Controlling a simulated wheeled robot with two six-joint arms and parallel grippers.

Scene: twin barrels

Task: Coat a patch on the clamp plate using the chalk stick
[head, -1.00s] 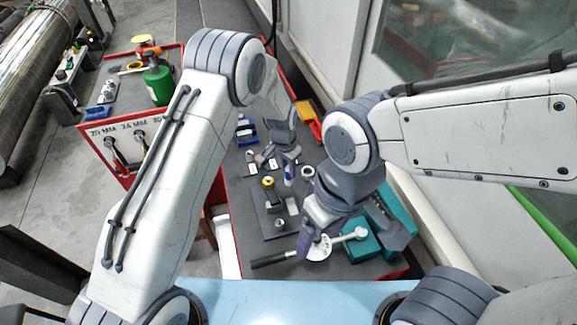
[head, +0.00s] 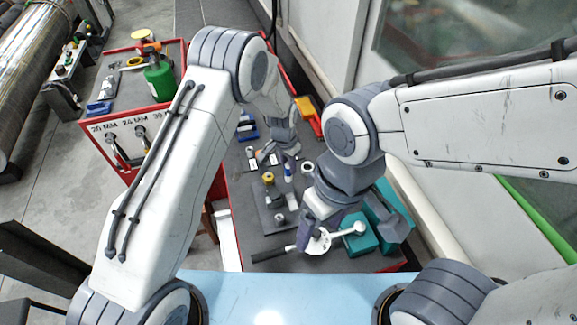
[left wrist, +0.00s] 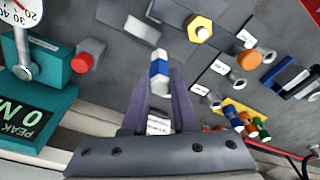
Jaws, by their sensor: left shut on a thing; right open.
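The chalk stick (left wrist: 159,72), white with a blue band, is gripped between the purple fingers of my left gripper (left wrist: 158,88). It also shows in the head view (head: 288,171), pointing down over the bench. A dark plate (head: 264,214), which looks like the clamp plate, lies just in front of it and carries a yellow hexagonal part (left wrist: 199,28). I cannot tell whether the chalk touches the plate. My right gripper (head: 318,228) is open, low over the bench's near end, beside a dial wrench (head: 318,243); its fingers are partly hidden.
A teal box (head: 358,237) stands right of the wrench, and its display shows in the left wrist view (left wrist: 45,115). A red cylinder (left wrist: 82,62), a yellow rack (left wrist: 240,112) and loose rings surround the plate. A red cart with a green bottle (head: 158,80) stands left.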

